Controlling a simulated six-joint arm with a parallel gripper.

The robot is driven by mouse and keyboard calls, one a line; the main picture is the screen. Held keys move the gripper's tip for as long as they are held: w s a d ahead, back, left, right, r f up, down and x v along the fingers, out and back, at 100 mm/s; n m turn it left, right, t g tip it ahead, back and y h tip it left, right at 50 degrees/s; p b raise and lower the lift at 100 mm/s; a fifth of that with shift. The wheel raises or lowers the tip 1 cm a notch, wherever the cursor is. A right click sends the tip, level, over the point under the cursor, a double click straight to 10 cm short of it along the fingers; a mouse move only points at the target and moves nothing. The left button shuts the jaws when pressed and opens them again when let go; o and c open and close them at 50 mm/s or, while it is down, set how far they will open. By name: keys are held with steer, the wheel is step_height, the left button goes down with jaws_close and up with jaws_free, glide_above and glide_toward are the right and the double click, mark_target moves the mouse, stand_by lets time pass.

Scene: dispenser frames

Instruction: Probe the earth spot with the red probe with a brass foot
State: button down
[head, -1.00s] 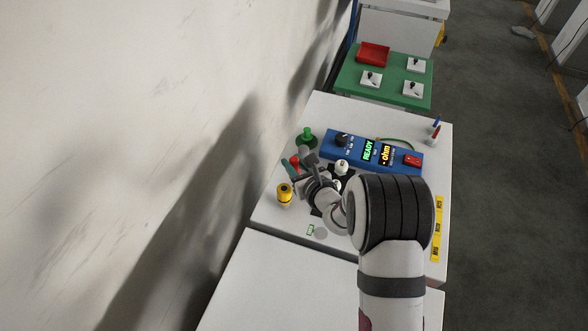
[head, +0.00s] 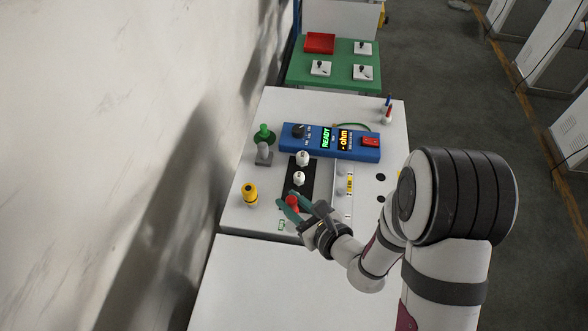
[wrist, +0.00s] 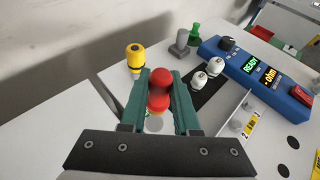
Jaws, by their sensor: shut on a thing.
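My gripper (wrist: 160,100) is shut on the red probe (wrist: 159,88), whose rounded red top stands between the two green fingers. The red probe (head: 292,203) also shows in the head view at the front of the white table. A pale grey disc (wrist: 154,124), seemingly the earth spot, shows partly between the fingers below the probe in the wrist view. I cannot tell whether the foot touches the disc.
A yellow knob-topped post (head: 250,194) stands to the left. Behind are a grey post (head: 264,153), a green knob (head: 264,134) and white terminals (head: 299,178) on a black strip. A blue meter (head: 330,143) shows READY and ohm. Bare table lies in front.

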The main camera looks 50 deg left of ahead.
steer(key=shift+f, duration=2.65)
steer(key=shift+d+f, duration=0.1)
steer(key=shift+f, duration=0.25)
step_height(320, 180, up, 6)
stand_by(1.5)
